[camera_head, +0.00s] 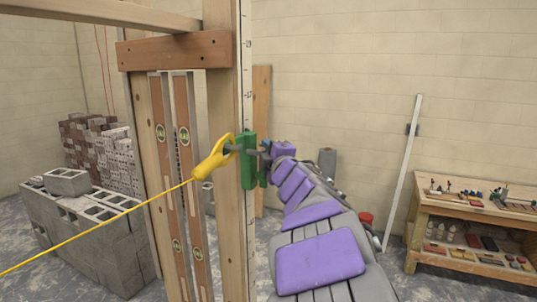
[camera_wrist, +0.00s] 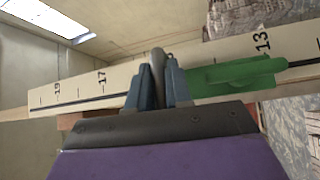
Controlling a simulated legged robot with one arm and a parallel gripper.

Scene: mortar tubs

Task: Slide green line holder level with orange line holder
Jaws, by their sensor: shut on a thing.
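The green line holder (camera_head: 249,160) sits on a tall pale pole with scale marks (camera_head: 246,80). A yellow hooked piece (camera_head: 213,160) at its left side carries a taut yellow line (camera_head: 100,220) running to the lower left. My gripper (camera_head: 264,150) is at the holder's right side. In the wrist view my gripper (camera_wrist: 158,85) is shut on a grey rounded part beside the green body (camera_wrist: 238,75), seemingly the holder's grip. The number 13 shows just beyond the green body, and 17 on the other side of my jaws. I see no orange line holder.
A wooden frame with two levels (camera_head: 183,135) strapped upright stands left of the pole. A block wall (camera_head: 90,240) and brick stacks are further left. A workbench (camera_head: 470,230) with tools stands right, near a leaning white staff (camera_head: 403,170). Floor between is partly clear.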

